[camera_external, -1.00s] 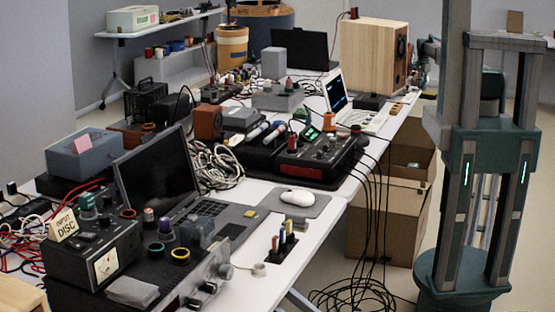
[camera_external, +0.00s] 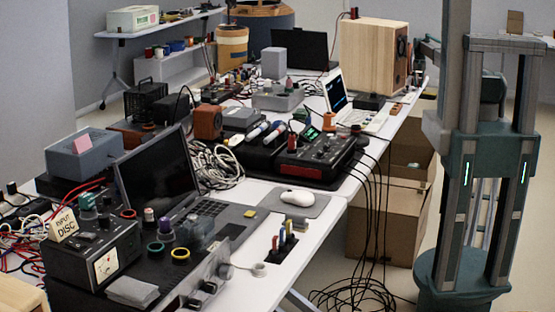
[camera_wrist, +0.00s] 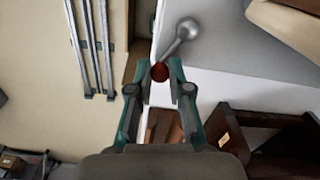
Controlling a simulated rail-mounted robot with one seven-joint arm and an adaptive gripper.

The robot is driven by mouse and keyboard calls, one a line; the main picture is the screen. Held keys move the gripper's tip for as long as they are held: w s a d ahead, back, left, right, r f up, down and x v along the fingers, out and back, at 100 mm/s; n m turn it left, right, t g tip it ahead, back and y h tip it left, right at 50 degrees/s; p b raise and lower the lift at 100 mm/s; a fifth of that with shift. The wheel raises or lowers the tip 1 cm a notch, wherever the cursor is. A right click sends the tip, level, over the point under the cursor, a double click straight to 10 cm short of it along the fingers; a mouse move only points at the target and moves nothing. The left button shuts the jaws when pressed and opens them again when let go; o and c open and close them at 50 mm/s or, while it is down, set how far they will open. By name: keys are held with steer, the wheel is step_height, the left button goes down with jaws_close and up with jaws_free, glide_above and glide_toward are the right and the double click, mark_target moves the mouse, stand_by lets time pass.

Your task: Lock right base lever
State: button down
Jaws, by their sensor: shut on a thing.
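In the wrist view a grey metal lever (camera_wrist: 176,43) has a rounded pivot end at the upper right and a dark red ball knob (camera_wrist: 159,71) at its lower end. My gripper (camera_wrist: 160,73) has its two teal fingers on either side of the red knob, shut on it. The lever slants down and left from its pivot, against a grey surface. In the external view the wooden speaker (camera_external: 372,57) stands at the far end of the table. My gripper and the lever cannot be made out there.
A white edge (camera_wrist: 255,92) and dark brown wooden parts (camera_wrist: 285,135) lie right of my fingers in the wrist view. The long table (camera_external: 335,213) is crowded with electronics. Cardboard boxes (camera_external: 385,222) and hanging black cables (camera_external: 372,260) stand beside it.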

steer(key=n, duration=0.1)
steer(key=a+n, duration=0.1)
steer(key=n, duration=0.1)
steer(key=w+n, duration=0.1)
steer(key=shift+w+a+n, duration=0.1)
steer(key=shift+a+n, duration=0.15)
steer(key=shift+n, duration=0.15)
steer(key=shift+b, duration=0.3)
steer(key=c, duration=1.1)
jaws_free()
step_height(320, 180, up, 12)
steer(key=shift+r, duration=0.1)
